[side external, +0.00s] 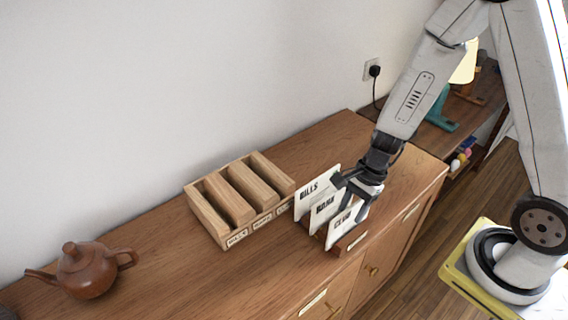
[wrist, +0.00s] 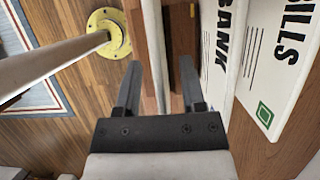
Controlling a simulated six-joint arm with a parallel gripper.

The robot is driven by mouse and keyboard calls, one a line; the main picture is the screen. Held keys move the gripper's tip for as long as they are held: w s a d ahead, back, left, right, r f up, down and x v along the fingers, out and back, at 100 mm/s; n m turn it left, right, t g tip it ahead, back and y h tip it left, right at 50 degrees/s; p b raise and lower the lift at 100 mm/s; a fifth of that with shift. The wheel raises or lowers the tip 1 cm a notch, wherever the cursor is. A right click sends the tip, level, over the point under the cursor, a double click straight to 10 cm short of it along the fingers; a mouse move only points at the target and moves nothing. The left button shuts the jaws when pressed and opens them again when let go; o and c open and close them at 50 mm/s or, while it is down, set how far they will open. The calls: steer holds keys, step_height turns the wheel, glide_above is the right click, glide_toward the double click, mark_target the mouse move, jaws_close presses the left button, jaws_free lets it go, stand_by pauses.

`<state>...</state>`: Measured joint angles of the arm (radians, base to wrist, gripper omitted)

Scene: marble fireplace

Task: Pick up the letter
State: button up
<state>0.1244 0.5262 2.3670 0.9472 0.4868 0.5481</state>
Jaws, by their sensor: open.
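Three white letters stand on edge in a small wooden rack (side external: 338,246) on the cabinet top. In the side view, the back letter (side external: 309,197) reads BILLS, the middle letter (side external: 319,217) reads BANK, and the front letter (side external: 341,228) has partly hidden print. My gripper (side external: 353,190) is at the letters' upper right, pointing down and open. In the wrist view my gripper (wrist: 160,82) has its fingers on either side of a thin pale edge (wrist: 152,45), which looks like the front letter seen edge-on. The BANK letter (wrist: 213,50) and BILLS letter (wrist: 275,60) are right of the fingers.
A wooden sorter (side external: 204,212) with labelled slots stands left of the rack. A brown teapot (side external: 87,272) is at the far left. The wall (side external: 150,100) runs behind the cabinet. A lower shelf with small objects is at right. The cabinet top between teapot and sorter is clear.

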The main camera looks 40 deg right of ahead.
steer(key=shift+f, duration=0.2)
stand_by(0.5)
jaws_close()
